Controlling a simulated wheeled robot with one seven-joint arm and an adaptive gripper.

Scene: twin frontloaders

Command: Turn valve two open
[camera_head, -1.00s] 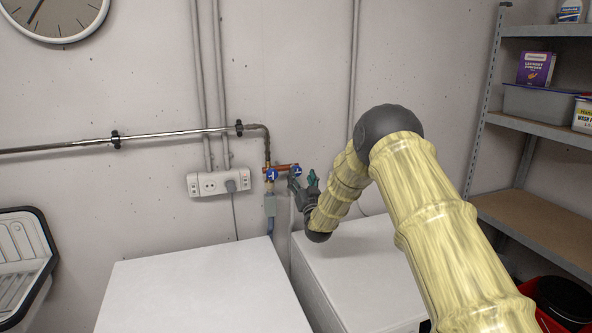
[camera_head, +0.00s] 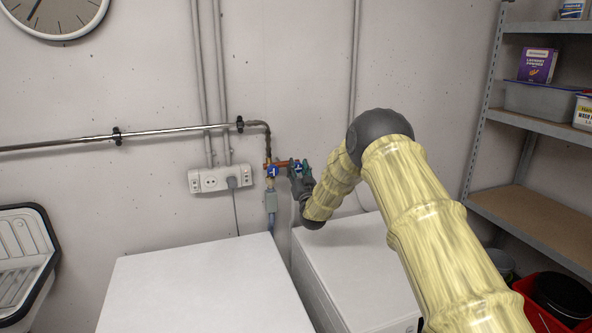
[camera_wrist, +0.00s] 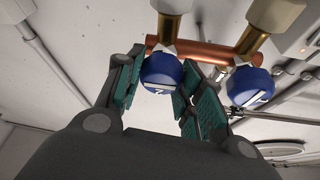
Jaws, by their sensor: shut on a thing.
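Valve two is a round blue knob (camera_wrist: 161,75) with a white bar and a "2" on it, in the wrist view. It sits between the teal finger pads of my gripper (camera_wrist: 158,90), which is shut on it. In the head view my gripper (camera_head: 300,170) is at the right end of the copper pipe, and its fingers cover much of that knob. The other blue knob (camera_wrist: 250,87), valve one, is to the right in the wrist view, just outside the right finger. It also shows in the head view (camera_head: 271,171), left of my gripper.
A copper pipe (camera_wrist: 205,53) joins both valves. A socket strip (camera_head: 220,178) is on the wall at left. Two white machine tops, left (camera_head: 205,285) and right (camera_head: 345,255), lie below. Shelves (camera_head: 540,120) stand at right.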

